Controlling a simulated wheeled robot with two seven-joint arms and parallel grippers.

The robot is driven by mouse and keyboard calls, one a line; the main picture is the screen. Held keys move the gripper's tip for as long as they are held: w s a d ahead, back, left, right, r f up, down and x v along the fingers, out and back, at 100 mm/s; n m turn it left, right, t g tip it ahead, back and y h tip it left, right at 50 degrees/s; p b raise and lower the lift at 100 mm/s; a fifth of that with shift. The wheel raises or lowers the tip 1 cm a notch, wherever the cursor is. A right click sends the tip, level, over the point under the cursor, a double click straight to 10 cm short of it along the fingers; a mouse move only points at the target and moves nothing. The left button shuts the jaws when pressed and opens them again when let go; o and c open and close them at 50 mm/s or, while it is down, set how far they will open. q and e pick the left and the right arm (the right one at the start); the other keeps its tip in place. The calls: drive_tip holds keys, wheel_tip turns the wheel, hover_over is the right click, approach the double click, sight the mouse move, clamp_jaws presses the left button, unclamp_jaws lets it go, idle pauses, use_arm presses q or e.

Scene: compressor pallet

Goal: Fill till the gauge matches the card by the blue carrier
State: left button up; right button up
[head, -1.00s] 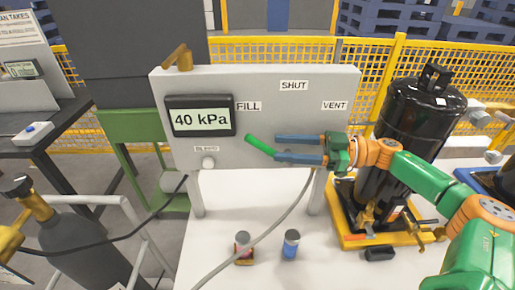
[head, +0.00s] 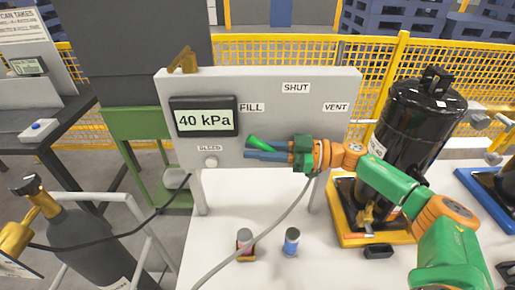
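The gauge (head: 205,119) on the grey panel (head: 320,130) reads 40 kPa. The green lever (head: 259,142) sits below the FILL label (head: 251,107); its upper left end shows and its lower right part is hidden by my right gripper. My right gripper (head: 255,152) is at the lever, its blue fingers overlapping it and seen close together; whether they are shut on it is unclear. The blue carrier (head: 492,193) is at the right edge, partly cut off. I cannot make out a card beside it. My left gripper is out of view.
A black compressor (head: 409,125) stands in a yellow carrier (head: 352,239) right of the panel. A grey hose (head: 262,232) runs across the white table. Two small canisters stand on the table in front. A gas cylinder (head: 83,240) is at left.

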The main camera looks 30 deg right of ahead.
clamp_jaws()
idle(0.9)
idle(0.4)
drive_tip(key=shift+s+d+r+t+y+b, duration=0.15)
drive_tip(key=shift+d+r+t+y+b, duration=0.2)
drive_tip(key=shift+y+b, duration=0.5)
drive_tip(key=d+r+t+y+b, duration=0.1)
drive_tip(key=b, duration=0.1)
drive_tip(key=s+d+r+m+t+y+b, duration=0.1)
drive_tip(key=t+y+b, duration=0.1)
drive_tip(key=d+t+y+b, duration=0.1)
drive_tip(key=r+t+b, duration=0.1)
drive_tip(key=b, duration=0.1)
drive_tip(key=shift+s+d+r+m+y, duration=0.15)
drive_tip(key=shift+s+d+m+y, duration=0.2)
drive_tip(key=shift+s+m, duration=0.05)
drive_tip(key=shift+s+d+r+m+t+y+b, duration=0.3)
drive_tip(key=shift+d+r+m+t+y+b, duration=0.1)
drive_tip(key=shift+d+t+y+b, duration=0.25)
